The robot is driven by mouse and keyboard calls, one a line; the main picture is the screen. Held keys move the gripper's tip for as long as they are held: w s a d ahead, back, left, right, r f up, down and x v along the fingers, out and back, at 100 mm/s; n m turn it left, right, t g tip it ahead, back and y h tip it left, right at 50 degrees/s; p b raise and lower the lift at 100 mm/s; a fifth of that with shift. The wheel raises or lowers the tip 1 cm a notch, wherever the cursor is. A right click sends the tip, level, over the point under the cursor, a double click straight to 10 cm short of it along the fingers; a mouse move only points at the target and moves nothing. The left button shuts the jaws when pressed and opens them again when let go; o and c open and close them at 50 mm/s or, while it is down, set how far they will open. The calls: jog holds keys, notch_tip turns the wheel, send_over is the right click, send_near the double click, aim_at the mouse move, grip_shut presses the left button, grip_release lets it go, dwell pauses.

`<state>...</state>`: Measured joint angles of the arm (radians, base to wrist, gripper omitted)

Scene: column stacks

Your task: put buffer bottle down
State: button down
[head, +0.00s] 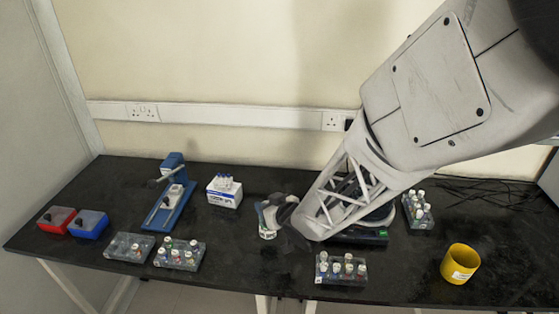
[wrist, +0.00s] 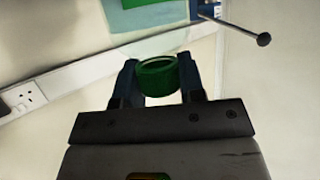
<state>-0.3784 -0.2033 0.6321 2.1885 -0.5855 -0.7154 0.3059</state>
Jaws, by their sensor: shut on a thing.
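My gripper (head: 277,214) is at the end of the arm, low over the middle of the black bench. It is shut on the buffer bottle (head: 265,222), a small pale container with a dark label, partly hidden by the fingers. In the wrist view, the bottle shows as a green round, ring-like top (wrist: 158,76) between the two dark fingers of my gripper (wrist: 160,85). I cannot tell whether the bottle's base touches the bench.
A blue-and-white stand (head: 170,200) and a white box with vials (head: 224,192) are to the left. Racks of vials (head: 180,254) (head: 341,268) line the front edge. A yellow cup (head: 460,263) stands right. Bare bench (head: 235,265) lies in front of the bottle.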

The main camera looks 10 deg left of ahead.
jog(key=shift+w+a+f, duration=0.1)
jog(key=shift+w+a, duration=0.35)
jog(key=shift+w, duration=0.4)
jog(key=shift+w+a+f, duration=0.1)
jog(key=shift+w+a, duration=0.35)
jog(key=shift+w, duration=0.4)
jog(key=shift+w+a+f, duration=0.1)
jog(key=shift+w+a, duration=0.35)
jog(key=shift+w, duration=0.4)
jog(key=shift+f, duration=1.7)
jog(key=shift+f, duration=0.15)
jog(key=c, duration=0.7)
grip_release()
jog(key=shift+v, duration=6.1)
